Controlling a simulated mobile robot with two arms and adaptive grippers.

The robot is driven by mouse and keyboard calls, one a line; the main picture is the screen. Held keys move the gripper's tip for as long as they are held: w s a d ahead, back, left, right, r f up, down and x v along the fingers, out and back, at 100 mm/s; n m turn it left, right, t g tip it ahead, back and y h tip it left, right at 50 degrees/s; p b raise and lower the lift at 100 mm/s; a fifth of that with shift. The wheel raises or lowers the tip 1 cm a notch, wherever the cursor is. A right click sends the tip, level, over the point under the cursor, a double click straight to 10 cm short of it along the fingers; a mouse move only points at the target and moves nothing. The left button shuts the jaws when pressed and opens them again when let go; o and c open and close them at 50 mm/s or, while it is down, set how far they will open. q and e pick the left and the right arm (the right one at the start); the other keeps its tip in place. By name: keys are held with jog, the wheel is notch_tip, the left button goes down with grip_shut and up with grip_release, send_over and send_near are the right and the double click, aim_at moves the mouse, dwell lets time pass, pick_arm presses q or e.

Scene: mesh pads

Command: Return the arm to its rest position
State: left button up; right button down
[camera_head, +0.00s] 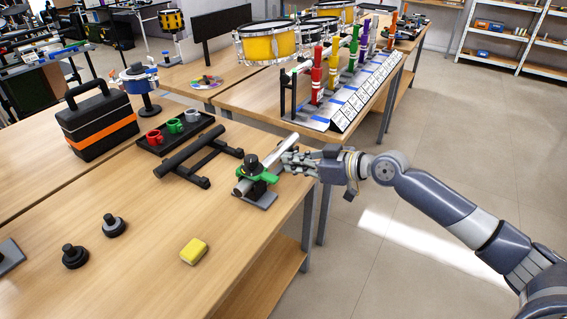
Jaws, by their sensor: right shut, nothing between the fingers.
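My right gripper (290,160) is at the right edge of the wooden table, with its arm coming in from the right. Its fingers are shut and empty. They are just right of a green clamp-like device with a black knob (257,171), close to a grey metal tube (283,148) resting in it. I cannot tell whether the fingers touch the tube. My left gripper is not in view.
The wooden table (130,270) holds a yellow sponge (193,251), black knobs (75,256), a black frame (190,152), a tray (160,148) with small cups and a black toolbox (98,122). Yellow drums (268,46) and a tube rack (340,105) stand behind. Open floor (400,260) lies right.

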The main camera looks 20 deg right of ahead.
jog(key=shift+f+b+v, duration=0.2)
jog(key=shift+b+v, duration=0.55)
jog(key=shift+v, duration=2.2)
